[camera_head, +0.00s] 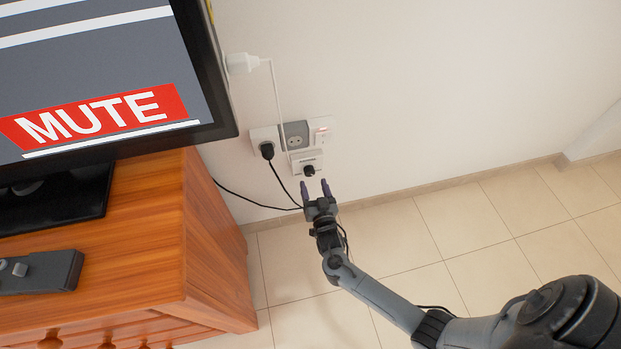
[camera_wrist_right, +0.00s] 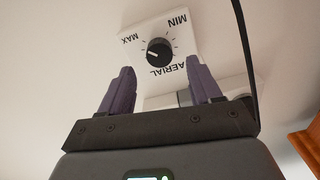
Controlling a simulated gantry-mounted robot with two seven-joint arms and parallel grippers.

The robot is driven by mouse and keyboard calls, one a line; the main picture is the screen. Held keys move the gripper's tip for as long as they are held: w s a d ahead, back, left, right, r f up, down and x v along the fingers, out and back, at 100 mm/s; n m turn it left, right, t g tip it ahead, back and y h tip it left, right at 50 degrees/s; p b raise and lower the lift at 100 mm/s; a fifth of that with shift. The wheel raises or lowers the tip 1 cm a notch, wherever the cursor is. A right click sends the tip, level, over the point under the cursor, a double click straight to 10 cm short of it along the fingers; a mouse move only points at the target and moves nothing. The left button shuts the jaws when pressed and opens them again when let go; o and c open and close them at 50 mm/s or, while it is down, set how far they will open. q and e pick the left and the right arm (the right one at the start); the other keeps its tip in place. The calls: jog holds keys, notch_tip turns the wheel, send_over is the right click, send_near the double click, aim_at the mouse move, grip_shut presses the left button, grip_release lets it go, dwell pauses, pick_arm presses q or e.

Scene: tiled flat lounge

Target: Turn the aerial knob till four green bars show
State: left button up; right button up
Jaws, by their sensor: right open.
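The black aerial knob (camera_head: 309,170) sits on a white wall box (camera_head: 299,157) below the sockets. In the right wrist view the knob (camera_wrist_right: 159,51) has a white pointer mark on its left side, on a white plate (camera_wrist_right: 148,27) lettered MIN, MAX and AERIAL. My right gripper (camera_head: 315,183) is open, its purple fingers pointing at the knob. In the wrist view its fingertips (camera_wrist_right: 163,70) stand either side of and below the knob, apart from it. The television screen (camera_head: 100,80) shows a red MUTE banner and white stripes; its upper left is cut off. My left gripper is out of view.
A wall socket strip (camera_head: 293,133) holds a black plug (camera_head: 266,150) with a hanging cable. A white plug (camera_head: 241,63) and cable are above. A wooden cabinet (camera_head: 216,240) carries the television and a dark grey device (camera_head: 45,272). Tiled floor at right is clear.

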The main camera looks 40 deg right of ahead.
aim_at(310, 174)
jog(key=b+x, duration=0.1)
jog(key=x, duration=0.3)
jog(key=shift+f+b, duration=0.1)
jog(key=shift+b, duration=0.2)
jog(key=shift+w+d, duration=0.3)
jog(key=shift+w, duration=0.25)
jog(key=c, duration=1)
jog(key=shift+c, duration=0.2)
